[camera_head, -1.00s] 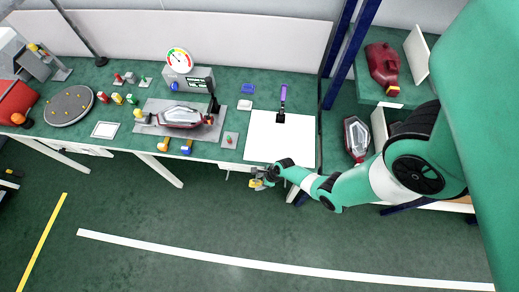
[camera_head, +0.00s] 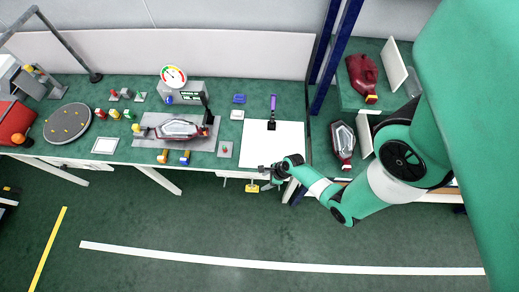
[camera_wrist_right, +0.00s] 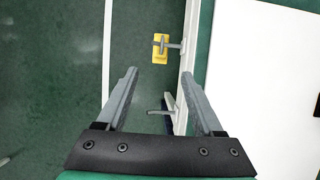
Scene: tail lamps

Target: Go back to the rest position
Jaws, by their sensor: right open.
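My right gripper (camera_head: 266,178) is open and empty in the head view. It hangs just off the front edge of the green workbench (camera_head: 220,95), near the white sheet (camera_head: 285,150). In the right wrist view the two fingers of my right gripper (camera_wrist_right: 167,88) are spread wide with nothing between them but floor, the table edge and a small grey bracket. My left gripper is not in view.
A tail lamp (camera_head: 178,129) lies on a grey fixture on the bench. Another tail lamp (camera_head: 343,140) is on the shelf at right, below a red lamp housing (camera_head: 362,76). A yellow part (camera_wrist_right: 160,48) hangs at the table's edge. Open floor lies in front.

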